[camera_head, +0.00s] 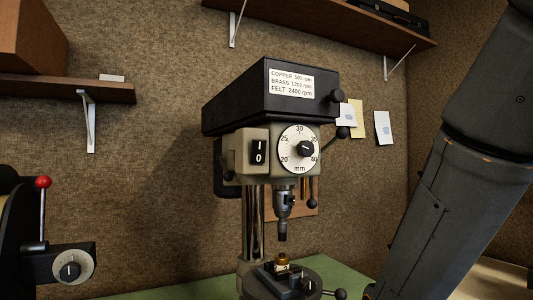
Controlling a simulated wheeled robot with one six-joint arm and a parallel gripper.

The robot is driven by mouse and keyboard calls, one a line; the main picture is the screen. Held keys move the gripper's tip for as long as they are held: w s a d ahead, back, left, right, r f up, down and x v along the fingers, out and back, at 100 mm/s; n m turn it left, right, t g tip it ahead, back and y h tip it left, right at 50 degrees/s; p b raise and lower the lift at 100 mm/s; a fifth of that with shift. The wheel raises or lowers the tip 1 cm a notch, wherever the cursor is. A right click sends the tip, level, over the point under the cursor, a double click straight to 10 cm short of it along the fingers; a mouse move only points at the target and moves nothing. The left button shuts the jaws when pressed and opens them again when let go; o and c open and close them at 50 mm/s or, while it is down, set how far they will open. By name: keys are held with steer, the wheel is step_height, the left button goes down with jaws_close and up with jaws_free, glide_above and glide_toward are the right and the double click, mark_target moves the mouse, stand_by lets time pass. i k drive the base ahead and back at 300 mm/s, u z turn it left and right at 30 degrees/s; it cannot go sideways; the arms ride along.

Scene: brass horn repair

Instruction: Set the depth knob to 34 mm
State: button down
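The depth knob (305,149) is a small black knob at the middle of a round white dial (292,160) on the front of a drill press. The dial is marked 20, 25, 30, 35 and 40, with "mm" at the bottom; 30 is at the top. A pale mark on the knob seems to lie toward the right, but it is too small to read an exact value. My gripper is not in view. My grey arm fills the right side and runs out of the bottom edge, apart from the knob.
The drill press head (240,100) carries a 1/0 switch (259,153) left of the dial and black ball handles (343,132) at right. A chuck (283,204) hangs over a vise (283,279). A red-knobbed lever machine (42,215) stands left. Shelves (60,88) hang above.

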mark_target(305, 148)
steer(key=z, duration=0.05)
steer(key=k, duration=0.35)
steer(key=u, duration=0.4)
steer(key=i, duration=0.45)
steer(key=z, duration=0.05)
steer(key=k, duration=0.5)
steer(key=u, duration=2.25)
steer(key=k, duration=0.75)
steer(key=z, duration=1.7)
